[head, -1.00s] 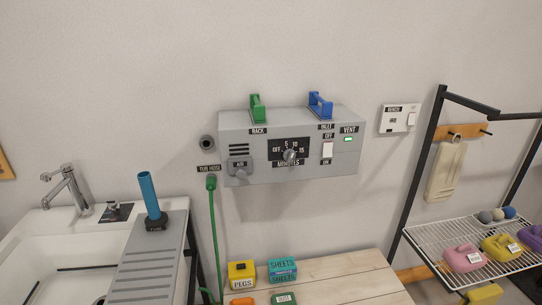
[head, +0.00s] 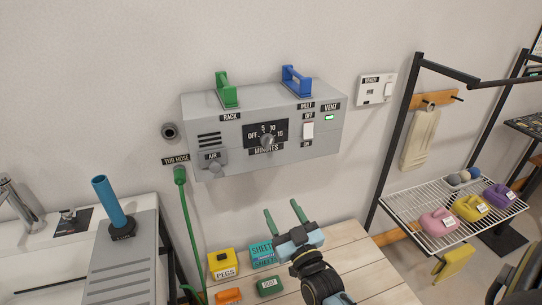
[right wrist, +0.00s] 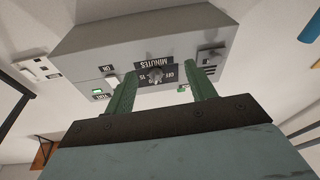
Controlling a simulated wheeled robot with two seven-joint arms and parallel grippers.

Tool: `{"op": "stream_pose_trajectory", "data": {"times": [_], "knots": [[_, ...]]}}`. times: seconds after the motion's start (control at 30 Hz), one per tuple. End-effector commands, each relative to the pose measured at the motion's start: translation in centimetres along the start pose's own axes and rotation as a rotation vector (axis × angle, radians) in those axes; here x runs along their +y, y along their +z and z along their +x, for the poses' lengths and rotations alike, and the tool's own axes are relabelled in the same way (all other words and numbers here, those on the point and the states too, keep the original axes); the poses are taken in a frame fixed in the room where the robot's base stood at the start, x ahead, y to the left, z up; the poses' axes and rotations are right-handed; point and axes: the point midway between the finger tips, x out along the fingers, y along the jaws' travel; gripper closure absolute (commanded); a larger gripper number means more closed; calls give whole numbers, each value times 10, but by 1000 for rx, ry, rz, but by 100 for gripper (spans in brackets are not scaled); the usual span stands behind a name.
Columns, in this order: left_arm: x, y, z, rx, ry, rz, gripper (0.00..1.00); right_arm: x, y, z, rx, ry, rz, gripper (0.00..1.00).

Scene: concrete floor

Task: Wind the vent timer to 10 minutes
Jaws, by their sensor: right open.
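The vent timer is a round grey knob (head: 267,141) on a black dial marked OFF, 5, 10 and 15 with a MINUTES label, on the front of a grey wall box (head: 220,160). Its exact pointer setting is too small to read. My right gripper (head: 282,208) is open and empty, its green fingers pointing up below the box, apart from the knob. In the right wrist view, the upside-down knob (right wrist: 156,74) shows between the two green fingers (right wrist: 162,90), beyond their tips. My left gripper is out of view.
A wooden table (head: 350,265) with small boxes stands below; a wire rack (head: 400,205) is at right.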

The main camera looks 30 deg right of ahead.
Motion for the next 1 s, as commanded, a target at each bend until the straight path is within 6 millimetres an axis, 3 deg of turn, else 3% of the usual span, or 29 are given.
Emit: {"op": "stream_pose_trajectory", "data": {"times": [0.03,0.1,0.2,0.37,0.8,1.0], "knots": [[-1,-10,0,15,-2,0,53,8,-24,5,61,22,-2,45],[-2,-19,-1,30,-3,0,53,16,-47,8,119,44,-7,45],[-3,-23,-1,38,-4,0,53,22,-64,12,162,60,-11,45],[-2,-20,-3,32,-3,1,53,24,-71,29,172,62,-12,45],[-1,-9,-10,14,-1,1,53,28,-85,116,169,61,-12,45],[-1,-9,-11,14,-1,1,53,29,-87,137,166,60,-12,45]]}}
